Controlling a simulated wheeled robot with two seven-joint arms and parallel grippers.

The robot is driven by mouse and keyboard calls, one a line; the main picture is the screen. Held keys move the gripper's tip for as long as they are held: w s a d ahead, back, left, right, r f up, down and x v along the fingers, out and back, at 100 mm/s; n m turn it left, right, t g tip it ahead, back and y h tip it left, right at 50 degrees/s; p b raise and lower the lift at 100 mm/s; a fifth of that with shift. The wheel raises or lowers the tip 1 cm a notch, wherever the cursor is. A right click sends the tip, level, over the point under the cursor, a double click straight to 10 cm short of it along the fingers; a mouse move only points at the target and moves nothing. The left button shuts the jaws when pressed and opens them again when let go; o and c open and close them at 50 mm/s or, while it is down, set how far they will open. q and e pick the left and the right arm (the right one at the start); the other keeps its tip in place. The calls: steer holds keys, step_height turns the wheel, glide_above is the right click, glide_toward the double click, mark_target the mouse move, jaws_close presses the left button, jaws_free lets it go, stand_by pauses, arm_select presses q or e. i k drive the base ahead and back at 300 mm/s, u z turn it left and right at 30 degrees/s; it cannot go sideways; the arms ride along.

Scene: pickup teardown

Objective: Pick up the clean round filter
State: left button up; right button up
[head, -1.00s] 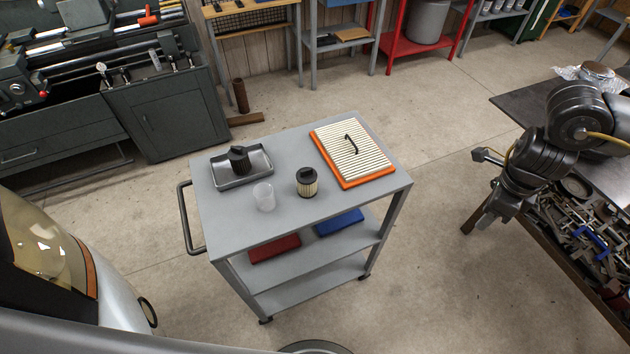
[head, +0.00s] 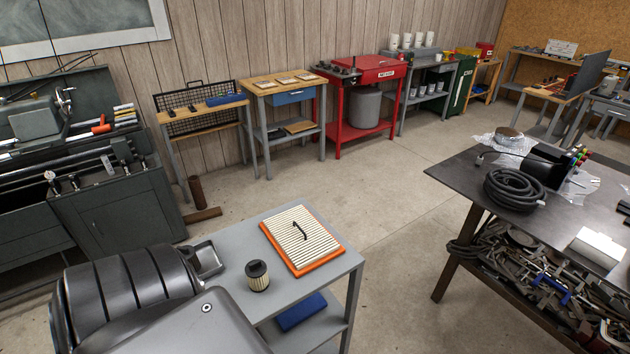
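A small round filter (head: 258,276) with a dark cap and pale pleated side stands upright on the top of the grey cart (head: 335,267). A flat rectangular filter (head: 301,239) with an orange frame and a black handle lies to its right. A metal tray (head: 207,259) shows only in part at the cart's left. My own dark arm parts cover the lower left and hide the rest of the tray and the cart's left side.
A blue box (head: 300,311) lies on the cart's lower shelf. A dark metal table (head: 470,180) with a coiled hose (head: 514,191) stands at the right, scrap beneath it. A lathe (head: 70,180) stands at the left. Open floor lies between cart and table.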

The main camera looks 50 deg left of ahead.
mark_target(256, 270)
steer(key=z, duration=0.1)
steer(key=i, duration=0.15)
steer(key=u, duration=3.45)
